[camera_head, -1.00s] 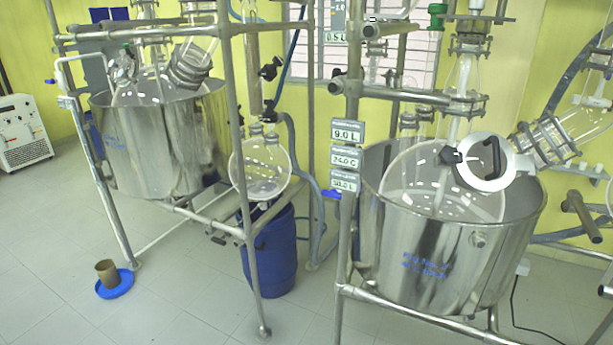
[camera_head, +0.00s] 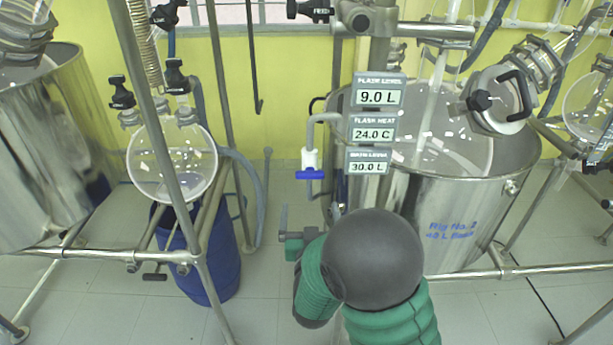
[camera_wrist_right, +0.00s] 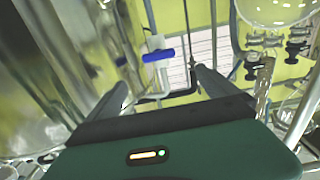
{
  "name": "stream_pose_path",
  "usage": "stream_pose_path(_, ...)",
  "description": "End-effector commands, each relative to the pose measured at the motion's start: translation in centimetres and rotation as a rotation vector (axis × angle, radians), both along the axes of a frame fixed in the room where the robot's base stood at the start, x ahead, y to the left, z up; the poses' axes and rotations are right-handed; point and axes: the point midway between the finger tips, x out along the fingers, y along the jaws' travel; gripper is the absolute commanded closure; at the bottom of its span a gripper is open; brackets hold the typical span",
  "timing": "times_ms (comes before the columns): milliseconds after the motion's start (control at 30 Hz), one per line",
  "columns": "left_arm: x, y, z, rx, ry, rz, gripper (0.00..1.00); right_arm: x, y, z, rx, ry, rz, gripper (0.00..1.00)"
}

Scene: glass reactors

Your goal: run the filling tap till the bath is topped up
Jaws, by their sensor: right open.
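The filling tap (camera_head: 310,157) is a white valve on a bent pipe at the left rim of the steel bath (camera_head: 445,215), with a blue lever (camera_head: 310,174) lying crosswise. The bath is marked Rig No. 2, and its lowest display (camera_head: 368,161) reads 30.0 L. My right gripper (camera_head: 284,230) is below and slightly left of the tap, partly hidden by my arm. In the right wrist view its fingers (camera_wrist_right: 163,84) are apart and empty, with the blue lever (camera_wrist_right: 158,55) ahead between them, not touching. My left gripper is not in view.
A glass flask (camera_head: 440,140) sits in the bath. Displays above read 9.0 L and 24.0 C. Steel frame posts (camera_head: 180,190) stand left, with a round flask (camera_head: 172,160) and a blue drum (camera_head: 205,260). Floor (camera_head: 268,270) shows between the rigs.

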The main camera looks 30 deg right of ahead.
Motion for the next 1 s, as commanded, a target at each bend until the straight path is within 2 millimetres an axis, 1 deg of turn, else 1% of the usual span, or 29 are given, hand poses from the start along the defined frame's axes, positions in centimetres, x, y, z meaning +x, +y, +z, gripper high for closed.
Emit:
stream_pose_path(300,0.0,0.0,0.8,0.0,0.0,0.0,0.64,7.1,-4.0,0.0,-0.003,0.004,-0.001,0.02)
stream_pose_path(400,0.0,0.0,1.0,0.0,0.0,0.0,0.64,9.3,-5.4,0.1,-0.002,0.004,0.0,0.02)
stream_pose_path(533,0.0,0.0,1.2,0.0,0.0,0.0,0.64,11.6,-6.8,0.1,-0.002,0.002,0.001,0.02)
stream_pose_path(600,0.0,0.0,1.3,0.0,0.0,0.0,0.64,12.5,-7.3,0.1,-0.002,0.002,0.001,0.02)
stream_pose_path(733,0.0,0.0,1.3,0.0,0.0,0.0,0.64,13.4,-7.8,0.0,-0.002,0.005,0.003,0.02)
stream_pose_path(967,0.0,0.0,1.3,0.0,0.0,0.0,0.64,13.5,-7.8,0.0,-0.001,0.004,0.003,0.02)
stream_pose_path(1000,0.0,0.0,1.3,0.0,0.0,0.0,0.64,13.5,-7.8,0.0,-0.001,0.004,0.003,0.04)
